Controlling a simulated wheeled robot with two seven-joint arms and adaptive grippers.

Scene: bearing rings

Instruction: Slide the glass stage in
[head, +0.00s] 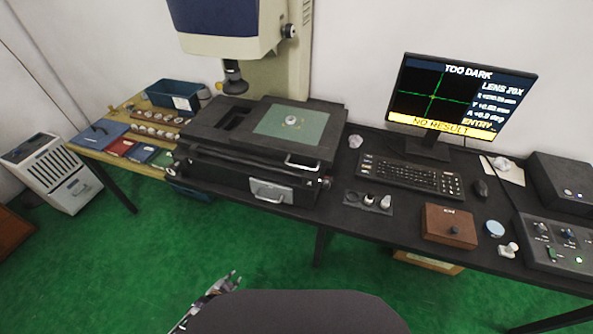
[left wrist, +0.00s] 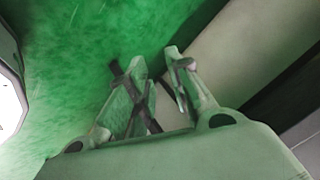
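The glass stage (head: 312,135) is a dark plate with a greenish glass window (head: 270,125), on top of the black measuring machine base (head: 225,172). A small pale ring-like part (head: 291,120) sits on the glass. A silver bar handle (head: 302,163) is at the stage's front right. The stage sits to the right of the lens (head: 234,80). My left gripper (head: 228,282) is low over the green floor, in front of the bench and apart from the stage. In the left wrist view its fingers (left wrist: 158,72) stand apart with nothing between them. My right gripper is not in view.
The monitor (head: 460,95) reads "TOO DARK" and "NO RESULT". A keyboard (head: 410,175), wooden box (head: 449,226) and control panel (head: 560,245) are on the right. A side table on the left holds trays and a blue bin (head: 172,95). Green floor before the bench is clear.

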